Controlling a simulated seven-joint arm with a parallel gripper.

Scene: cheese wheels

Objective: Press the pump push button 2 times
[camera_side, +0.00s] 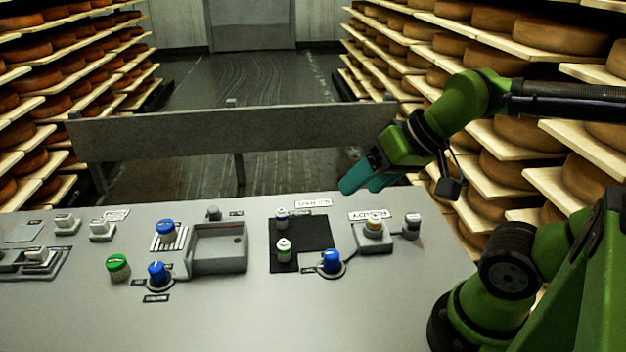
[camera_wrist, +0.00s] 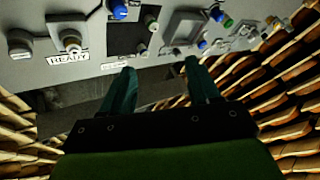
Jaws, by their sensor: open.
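The grey control panel (camera_side: 215,320) carries several buttons and knobs, and I cannot tell for certain which one is the pump push button.
Blue knobs (camera_side: 331,260), a green knob (camera_side: 118,266), a grey knob (camera_side: 411,226) and a raised grey tray (camera_side: 219,263) stand on the panel. A grey rail (camera_side: 235,131) runs behind it. Shelves of cheese wheels (camera_side: 520,145) line both sides. The panel's front is bare.

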